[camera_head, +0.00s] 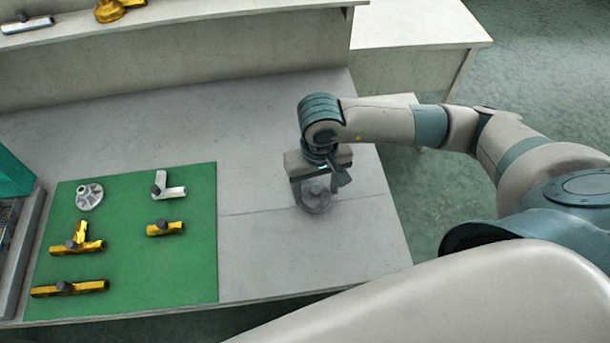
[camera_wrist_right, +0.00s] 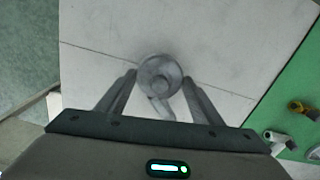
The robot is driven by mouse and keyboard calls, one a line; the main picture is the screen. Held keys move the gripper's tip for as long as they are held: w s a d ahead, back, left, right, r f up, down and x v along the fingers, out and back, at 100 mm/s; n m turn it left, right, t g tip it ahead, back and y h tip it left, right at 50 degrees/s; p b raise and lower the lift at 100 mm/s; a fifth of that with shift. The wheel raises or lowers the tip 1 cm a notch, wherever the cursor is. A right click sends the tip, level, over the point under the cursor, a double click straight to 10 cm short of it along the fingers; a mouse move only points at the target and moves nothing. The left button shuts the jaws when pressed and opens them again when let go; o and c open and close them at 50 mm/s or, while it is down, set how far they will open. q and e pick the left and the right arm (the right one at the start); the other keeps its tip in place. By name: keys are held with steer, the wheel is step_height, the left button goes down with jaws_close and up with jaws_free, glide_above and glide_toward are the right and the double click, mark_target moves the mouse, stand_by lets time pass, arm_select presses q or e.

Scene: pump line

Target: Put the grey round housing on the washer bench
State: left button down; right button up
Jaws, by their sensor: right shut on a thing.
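The grey round housing (camera_head: 317,199) is at my right gripper (camera_head: 322,186), over the bare right part of the grey bench (camera_head: 265,240). In the right wrist view the housing (camera_wrist_right: 160,72) shows as a round grey body with a short stub, between the two fingers of the gripper (camera_wrist_right: 160,85). The gripper is shut on it and points down. I cannot tell whether the housing touches the bench surface. My left gripper is not in view.
A green mat (camera_head: 200,270) on the bench's left holds a pale flanged part (camera_head: 89,196), a pale angled fitting (camera_head: 170,190) and several yellow fittings (camera_head: 70,288). A raised shelf (camera_head: 200,28) runs behind. A white table (camera_head: 420,30) stands beyond. Bare bench surrounds the gripper.

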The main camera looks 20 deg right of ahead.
steer(key=shift+s+a+r+m, duration=0.15)
steer(key=shift+a+r+m, duration=0.1)
steer(key=shift+a+m, duration=0.25)
steer(key=s+a+r+m+p, duration=0.1)
steer(key=s+a+r+m, duration=0.3)
steer(key=m, duration=0.9)
steer(key=s+a+r+m, duration=0.3)
steer(key=a+m, duration=0.3)
steer(key=m, duration=0.7)
steer(key=shift+s+a+r+p, duration=0.35)
steer(key=shift+s, duration=0.4)
steer(key=shift+w, duration=0.1)
steer(key=w+f, duration=0.2)
steer(key=w, duration=0.1)
steer(key=w+d+f, duration=0.1)
steer(key=w+f, duration=0.1)
steer(key=w, duration=0.2)
steer(key=w+d+f+p, duration=0.1)
steer(key=w+f, duration=0.2)
steer(key=w, duration=0.1)
steer(key=shift+w+d, duration=0.15)
steer(key=shift+f, duration=0.1)
